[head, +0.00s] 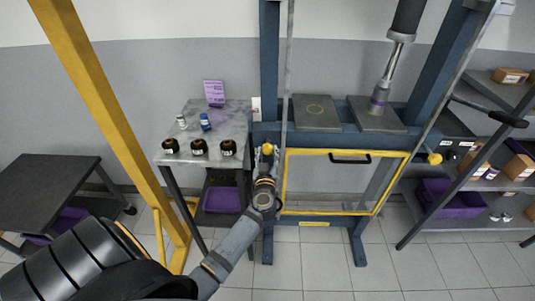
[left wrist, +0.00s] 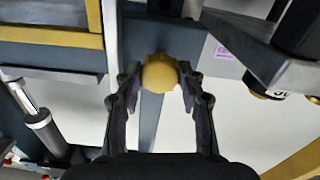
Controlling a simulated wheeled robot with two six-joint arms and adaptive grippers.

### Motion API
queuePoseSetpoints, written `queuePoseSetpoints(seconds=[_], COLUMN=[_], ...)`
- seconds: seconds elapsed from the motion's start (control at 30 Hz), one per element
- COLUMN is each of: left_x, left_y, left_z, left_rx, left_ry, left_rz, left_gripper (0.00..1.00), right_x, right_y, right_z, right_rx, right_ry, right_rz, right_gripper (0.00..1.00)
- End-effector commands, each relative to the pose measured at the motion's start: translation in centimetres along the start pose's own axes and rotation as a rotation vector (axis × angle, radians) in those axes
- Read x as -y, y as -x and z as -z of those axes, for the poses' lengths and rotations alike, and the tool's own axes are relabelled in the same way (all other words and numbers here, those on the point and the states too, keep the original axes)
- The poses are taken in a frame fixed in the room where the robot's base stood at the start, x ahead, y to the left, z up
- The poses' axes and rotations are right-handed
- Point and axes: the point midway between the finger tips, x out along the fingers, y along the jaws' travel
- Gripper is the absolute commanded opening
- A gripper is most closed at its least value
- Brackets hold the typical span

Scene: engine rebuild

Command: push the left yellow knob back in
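The left yellow knob (head: 267,148) is at the left post of the blue press frame, beside the upper left corner of the yellow-edged guard (head: 345,210). My left gripper (head: 267,158) is right at this knob in the head view and partly covers the area below it. In the left wrist view, the round yellow knob (left wrist: 160,73) sits between the two fingertips of my left gripper (left wrist: 159,76). Another yellow knob (head: 435,158) is at the guard's right side. My right gripper is not in view.
A grey side table (head: 235,122) left of the press carries several black jars, small bottles and a purple sign (head: 214,93). A slanted yellow post (head: 110,100) stands further left. Shelves with boxes and a purple bin (head: 450,200) are at the right.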

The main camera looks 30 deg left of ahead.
Motion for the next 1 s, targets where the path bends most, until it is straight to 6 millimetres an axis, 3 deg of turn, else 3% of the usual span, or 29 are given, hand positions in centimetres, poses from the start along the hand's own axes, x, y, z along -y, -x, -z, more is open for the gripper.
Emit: queuePoseSetpoints(seconds=[0.03, 0.17, 0.37, 0.6, 0.9, 0.93, 1.0], left_x=[0.0, 0.0, 0.0, -0.1, -0.1, -0.1, -0.1], left_y=[0.0, 0.0, -0.2, -2.8, -2.9, -2.9, -2.9], left_z=[0.0, 0.0, 0.1, 0.3, 0.1, 0.1, 0.1], left_rx=[0.000, 0.000, 0.000, 0.000, -0.002, -0.002, -0.002], left_ry=[0.000, 0.000, -0.001, -0.002, 0.001, 0.001, 0.001], left_rz=[0.000, 0.000, 0.000, 0.000, -0.002, -0.002, -0.002], left_gripper=[0.17, 0.00, 0.00, 0.00, 0.00, 0.43, 0.52], right_x=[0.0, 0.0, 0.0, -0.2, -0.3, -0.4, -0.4], right_y=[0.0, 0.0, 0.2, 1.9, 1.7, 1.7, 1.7], right_z=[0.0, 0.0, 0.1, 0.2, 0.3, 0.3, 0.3], right_rx=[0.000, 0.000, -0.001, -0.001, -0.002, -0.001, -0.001], right_ry=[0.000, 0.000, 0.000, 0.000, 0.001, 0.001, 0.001], right_rz=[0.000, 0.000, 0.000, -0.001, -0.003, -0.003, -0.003], right_gripper=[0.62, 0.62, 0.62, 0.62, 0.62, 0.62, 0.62])
